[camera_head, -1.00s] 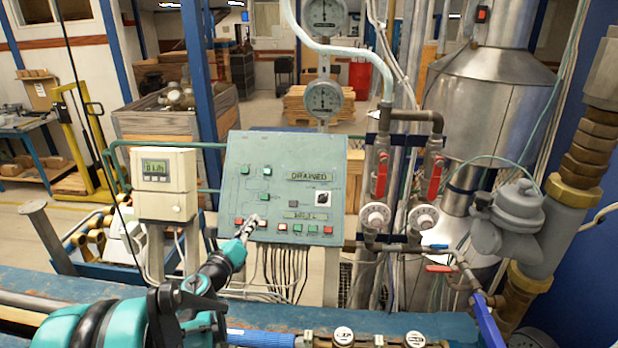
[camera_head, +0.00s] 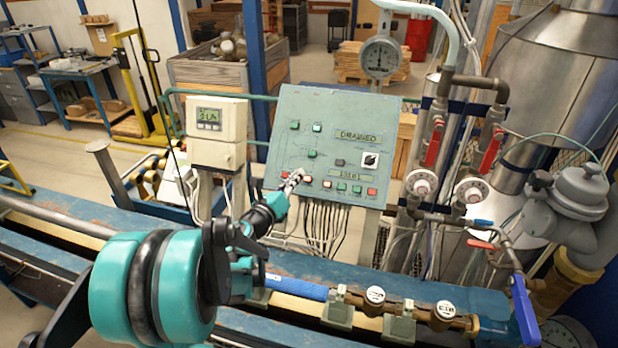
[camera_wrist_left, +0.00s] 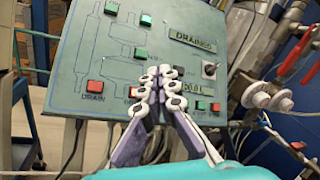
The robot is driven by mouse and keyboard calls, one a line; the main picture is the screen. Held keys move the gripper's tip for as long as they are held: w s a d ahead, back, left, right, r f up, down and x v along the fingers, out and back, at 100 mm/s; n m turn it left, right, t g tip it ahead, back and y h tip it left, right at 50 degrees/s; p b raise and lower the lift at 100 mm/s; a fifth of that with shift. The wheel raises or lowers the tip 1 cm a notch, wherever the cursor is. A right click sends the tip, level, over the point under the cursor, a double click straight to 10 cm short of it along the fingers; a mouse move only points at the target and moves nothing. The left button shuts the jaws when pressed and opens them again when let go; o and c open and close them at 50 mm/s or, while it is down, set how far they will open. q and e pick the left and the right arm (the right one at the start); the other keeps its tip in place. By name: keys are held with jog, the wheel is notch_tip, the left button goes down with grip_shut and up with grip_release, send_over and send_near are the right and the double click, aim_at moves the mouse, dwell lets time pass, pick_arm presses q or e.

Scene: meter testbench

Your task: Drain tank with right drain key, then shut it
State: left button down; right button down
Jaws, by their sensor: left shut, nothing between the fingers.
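The green control panel (camera_head: 300,110) stands upright at the middle in the head view and fills much of the wrist view (camera_wrist_left: 85,50). It carries a DRAINED label (camera_head: 357,136), a second, lower label (camera_head: 343,175), a dark rotary switch (camera_head: 370,159) and a bottom row of red and green keys. The wrist view shows a red key marked DRAIN (camera_wrist_left: 95,87) left of my fingers. Another red key (camera_wrist_left: 134,92) is partly hidden behind them. My left gripper (camera_head: 293,179) is shut and empty at the panel's lower left; contact is unclear. Its fingertips also show in the wrist view (camera_wrist_left: 158,75). My right gripper is out of view.
A meter box (camera_head: 217,133) stands left of the panel. Red-handled valves (camera_head: 433,142) and pipes stand to the right, with a dial gauge (camera_head: 380,58) above. A blue bench with a brass and blue pipe line (camera_head: 300,288) runs across the front. Cables hang below the panel.

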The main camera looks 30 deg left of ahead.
aim_at(304, 180)
pick_arm(q)
jog(key=shift+w+a+f+b, duration=0.25)
jog(key=shift+w+f+b, duration=0.5)
jog(key=shift+w+f, duration=0.25)
jog(key=shift+w+a+f+b, duration=0.2)
jog(key=shift+w+f+b, duration=0.65)
jog(key=shift+w, duration=0.2)
jog(key=shift+w+a+f+b, duration=0.25)
jog(key=shift+w+f+b, duration=0.45)
jog(key=shift+w+f, duration=0.3)
jog(key=shift+w+f+b, duration=0.25)
jog(key=shift+b, duration=0.1)
jog(key=shift+w+a+f+b, duration=0.15)
jog(key=shift+w+f+b, duration=0.1)
jog(key=shift+b, duration=0.05)
jog(key=shift+s+r, duration=0.1)
jog(key=shift+r, duration=0.05)
jog(key=shift+s+r+p, duration=0.35)
jog(key=shift+s+r, duration=0.05)
jog(key=shift+s, duration=0.1)
